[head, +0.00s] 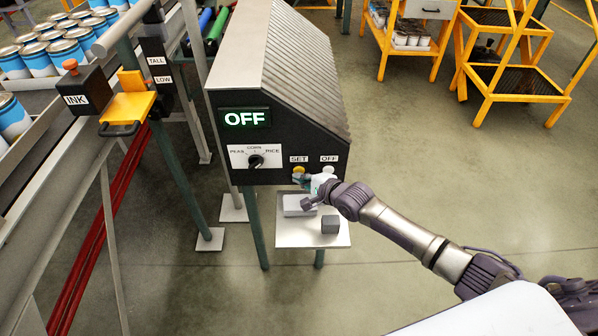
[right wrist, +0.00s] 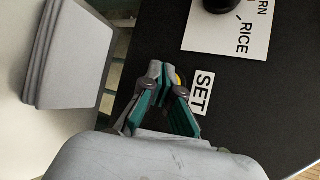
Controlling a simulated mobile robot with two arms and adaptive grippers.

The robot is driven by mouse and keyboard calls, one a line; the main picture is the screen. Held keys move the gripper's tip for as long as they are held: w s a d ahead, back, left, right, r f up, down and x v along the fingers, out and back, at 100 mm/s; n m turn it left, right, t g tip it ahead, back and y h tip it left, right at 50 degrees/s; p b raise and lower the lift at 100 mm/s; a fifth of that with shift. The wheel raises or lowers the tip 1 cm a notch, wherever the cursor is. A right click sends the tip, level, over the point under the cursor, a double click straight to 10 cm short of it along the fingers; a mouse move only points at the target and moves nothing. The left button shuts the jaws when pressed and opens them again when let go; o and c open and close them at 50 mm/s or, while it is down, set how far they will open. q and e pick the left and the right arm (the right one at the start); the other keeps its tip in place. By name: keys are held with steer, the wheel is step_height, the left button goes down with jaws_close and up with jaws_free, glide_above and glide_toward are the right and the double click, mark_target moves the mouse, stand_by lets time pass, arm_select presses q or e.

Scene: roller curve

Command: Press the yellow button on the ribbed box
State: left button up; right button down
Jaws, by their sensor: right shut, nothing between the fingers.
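The ribbed box (head: 305,65) stands on green legs, with a sloped ribbed top and a dark front. Its green display (head: 245,118) reads OFF. The yellow button (head: 298,170) sits under the SET label at the lower right of the front. In the right wrist view only a sliver of the yellow button (right wrist: 179,77) shows behind the fingertips. My right gripper (head: 305,179) is shut and empty, its tips at the button; it also shows in the right wrist view (right wrist: 163,73). I cannot tell whether the tips touch the button. My left gripper is out of view.
A white button (head: 329,170) under an OFF label sits just right of the yellow one. A dial (head: 255,161) is to the left. Below is a small shelf (head: 290,238) with a grey block (head: 330,224). A conveyor with cans (head: 40,62) runs along the left.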

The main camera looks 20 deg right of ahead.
steer(key=shift+w+d, duration=0.15)
steer(key=shift+w, duration=0.25)
stand_by(0.5)
steer(key=shift+s+a+r+p, duration=0.1)
steer(key=shift+s+a+p, duration=0.1)
steer(key=shift+s+p, duration=0.45)
steer(key=shift+s, duration=0.2)
